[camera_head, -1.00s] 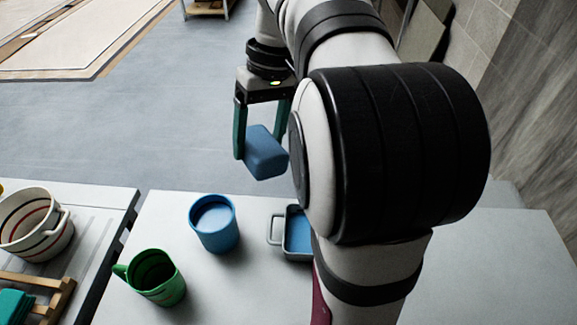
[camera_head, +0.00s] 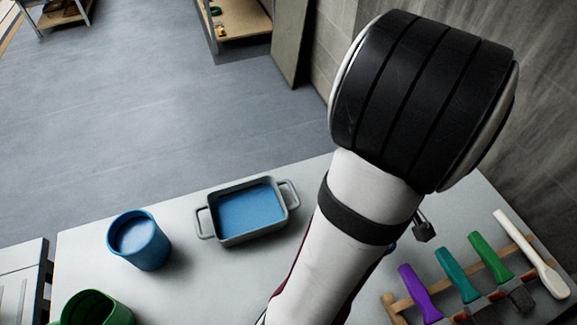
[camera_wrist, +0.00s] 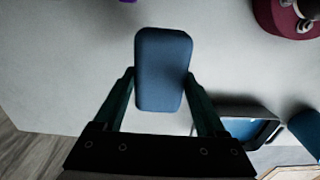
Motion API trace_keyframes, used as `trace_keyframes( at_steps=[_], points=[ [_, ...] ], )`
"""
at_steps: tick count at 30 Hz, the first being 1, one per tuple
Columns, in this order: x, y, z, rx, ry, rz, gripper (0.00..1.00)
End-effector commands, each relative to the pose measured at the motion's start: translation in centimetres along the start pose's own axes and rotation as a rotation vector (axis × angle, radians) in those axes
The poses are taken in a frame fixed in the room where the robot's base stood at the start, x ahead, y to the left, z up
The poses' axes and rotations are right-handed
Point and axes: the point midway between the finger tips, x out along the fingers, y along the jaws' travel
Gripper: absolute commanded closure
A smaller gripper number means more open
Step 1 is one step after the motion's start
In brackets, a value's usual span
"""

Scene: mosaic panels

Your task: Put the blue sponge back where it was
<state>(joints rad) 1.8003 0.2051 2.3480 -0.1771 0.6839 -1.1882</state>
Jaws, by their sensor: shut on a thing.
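The blue sponge (camera_wrist: 163,65) is a rounded block, held upright in the picture between the two green fingers of my gripper (camera_wrist: 160,80) in the wrist view. The gripper is shut on it, and it is above the pale table. In the head view my arm hides both gripper and sponge. A grey two-handled tray (camera_head: 213,222) with a blue filling (camera_head: 250,207) stands left of my arm on the table. The tray also shows in the wrist view (camera_wrist: 247,108), right of the gripper. The spot where the sponge lay before cannot be told.
A blue cup (camera_head: 142,248) stands left of the tray, and a green cup (camera_head: 92,310) is at the lower left edge. At the right, a wooden rack (camera_head: 393,307) holds purple, teal, green and white-handled tools. The table (camera_head: 200,295) between cups and arm is clear.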

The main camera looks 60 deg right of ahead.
Motion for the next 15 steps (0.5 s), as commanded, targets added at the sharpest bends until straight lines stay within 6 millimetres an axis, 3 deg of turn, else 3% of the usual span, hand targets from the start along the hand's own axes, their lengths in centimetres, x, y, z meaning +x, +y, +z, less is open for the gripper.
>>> trace_keyframes(
  at_steps=[3,7,11,15],
  points=[
    [2.4,-1.3,-3.7,-0.012,-0.003,-0.004,0.71],
    [4.3,-2.2,-6.9,-0.006,-0.002,-0.002,0.71],
    [5.4,-2.6,-8.3,-0.003,-0.002,-0.001,0.71],
    [8.2,-2.6,-8.4,0.000,-0.004,-0.003,0.71]
  ],
)
